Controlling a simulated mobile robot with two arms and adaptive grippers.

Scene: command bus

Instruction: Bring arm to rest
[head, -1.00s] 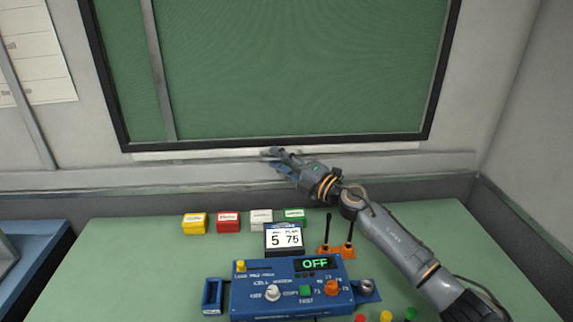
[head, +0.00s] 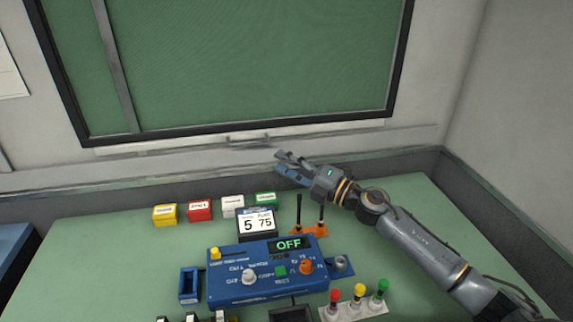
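My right arm comes in from the lower right and reaches over the green table. Its gripper (head: 279,161) is in the air behind the small boxes, near the wall ledge below the green board. Its two fingers, one grey and one blue, are apart with nothing between them. My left gripper is not in view.
A blue device (head: 233,290) reading OFF stands on the table (head: 95,260), with a 5 / 75 card (head: 257,225) behind it. Yellow (head: 164,215), red (head: 199,210), white (head: 232,206) and green (head: 266,199) boxes line the back. Orange stands (head: 309,231) hold black rods. Red, yellow and green knobs (head: 359,291) stand front right.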

